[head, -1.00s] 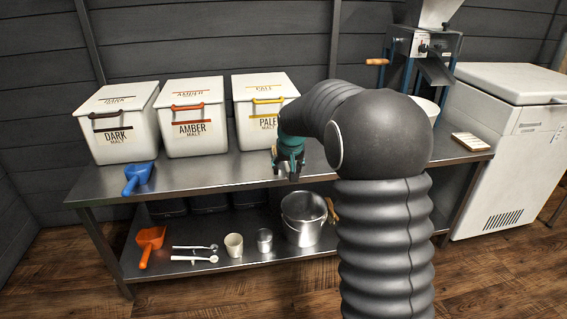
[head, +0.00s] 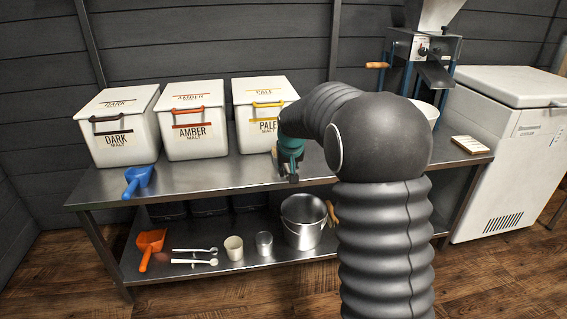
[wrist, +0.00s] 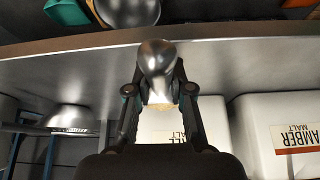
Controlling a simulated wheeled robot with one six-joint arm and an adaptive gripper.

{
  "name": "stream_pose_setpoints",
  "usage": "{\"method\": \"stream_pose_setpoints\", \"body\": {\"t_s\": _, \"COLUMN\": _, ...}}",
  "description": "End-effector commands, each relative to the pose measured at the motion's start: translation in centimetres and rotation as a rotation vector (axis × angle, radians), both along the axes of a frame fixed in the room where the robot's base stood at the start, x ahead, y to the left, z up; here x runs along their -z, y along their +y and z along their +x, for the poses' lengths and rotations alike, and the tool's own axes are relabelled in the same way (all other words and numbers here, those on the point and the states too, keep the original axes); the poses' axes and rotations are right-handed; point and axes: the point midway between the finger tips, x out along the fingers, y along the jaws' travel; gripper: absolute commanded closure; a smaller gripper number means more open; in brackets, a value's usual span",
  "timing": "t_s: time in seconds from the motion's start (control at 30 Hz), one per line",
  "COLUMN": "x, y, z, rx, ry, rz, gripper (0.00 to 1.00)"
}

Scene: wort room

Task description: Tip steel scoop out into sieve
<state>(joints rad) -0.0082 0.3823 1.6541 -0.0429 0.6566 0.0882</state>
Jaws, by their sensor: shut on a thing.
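My gripper (wrist: 158,90) is shut on the steel scoop (wrist: 157,62), a shiny rounded shape between the fingers in the wrist view. A tan, grainy edge shows at the scoop's lower end there; how much it holds I cannot tell. In the head view my gripper (head: 290,172) is over the bench, in front of the pale malt bin, and the scoop is mostly hidden by it. I cannot pick out a sieve for certain. A bowl (wrist: 68,118) stands apart from the gripper at the left in the wrist view; its inside is not visible.
Dark (head: 118,130), amber (head: 195,125) and pale (head: 262,100) malt bins line the bench back. A blue scoop (head: 139,180) lies at the bench's left. The mill (head: 425,50) stands right. A steel pot (head: 303,222) and orange scoop (head: 151,243) are on the lower shelf.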

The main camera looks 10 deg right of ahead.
Motion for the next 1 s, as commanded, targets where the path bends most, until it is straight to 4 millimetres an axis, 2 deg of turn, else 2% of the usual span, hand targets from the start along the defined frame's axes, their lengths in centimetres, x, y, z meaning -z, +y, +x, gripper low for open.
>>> {"method": "stream_pose_setpoints", "body": {"t_s": 0.1, "x": -1.2, "y": 0.0, "z": 0.0, "rx": 0.0, "ry": -0.002, "rz": 0.0, "gripper": 1.0}}
{"method": "stream_pose_setpoints", "body": {"t_s": 0.7, "x": -5.2, "y": 0.0, "z": 0.0, "rx": 0.0, "ry": -0.002, "rz": 0.0, "gripper": 1.0}}
{"method": "stream_pose_setpoints", "body": {"t_s": 1.0, "x": -5.4, "y": 0.0, "z": 0.0, "rx": 0.0, "ry": -0.001, "rz": 0.0, "gripper": 1.0}}
